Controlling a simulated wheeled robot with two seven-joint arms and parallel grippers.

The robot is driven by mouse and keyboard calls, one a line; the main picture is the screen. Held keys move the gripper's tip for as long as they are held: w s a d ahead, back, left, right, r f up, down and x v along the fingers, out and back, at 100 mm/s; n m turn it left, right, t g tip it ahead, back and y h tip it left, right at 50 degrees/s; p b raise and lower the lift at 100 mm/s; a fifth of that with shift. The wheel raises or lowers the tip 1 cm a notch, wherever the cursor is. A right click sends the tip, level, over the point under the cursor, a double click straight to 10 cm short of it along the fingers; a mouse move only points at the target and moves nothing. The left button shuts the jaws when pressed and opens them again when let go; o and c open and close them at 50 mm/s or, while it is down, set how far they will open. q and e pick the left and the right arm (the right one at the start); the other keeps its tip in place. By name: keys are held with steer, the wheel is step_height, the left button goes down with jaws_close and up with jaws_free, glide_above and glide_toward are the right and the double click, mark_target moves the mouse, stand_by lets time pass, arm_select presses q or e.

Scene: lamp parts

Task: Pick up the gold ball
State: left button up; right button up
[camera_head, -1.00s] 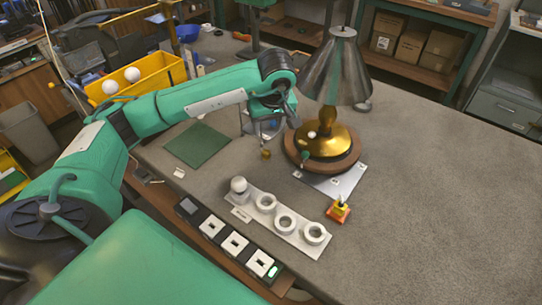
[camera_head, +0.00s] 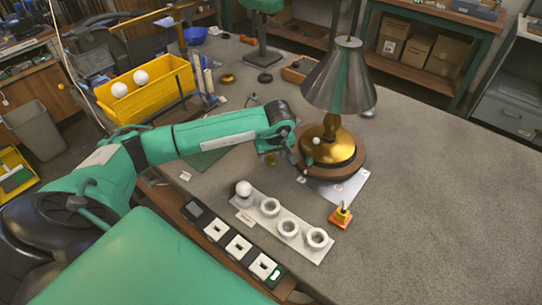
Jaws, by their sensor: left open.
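A small gold ball (camera_head: 271,159) lies on the grey worktable, left of the lamp's round wooden base. My left gripper (camera_head: 279,155) is low beside and partly over the ball; it is open. The wrist hides most of the fingers, so I cannot tell whether they are around the ball or touching it. My right gripper is not in view.
The lamp (camera_head: 340,80) with a grey shade and gold base stands close right of my gripper. A white holder (camera_head: 289,229) with rings and a white ball is in front. A yellow bin (camera_head: 150,90) holds two white balls. The right of the table is clear.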

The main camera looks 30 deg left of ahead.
arm_select(q)
steer(key=shift+w+a+f, duration=0.1)
steer(key=shift+a+f, duration=0.1)
steer(key=shift+f, duration=0.5)
steer(key=c, duration=1)
steer(key=shift+r, duration=0.1)
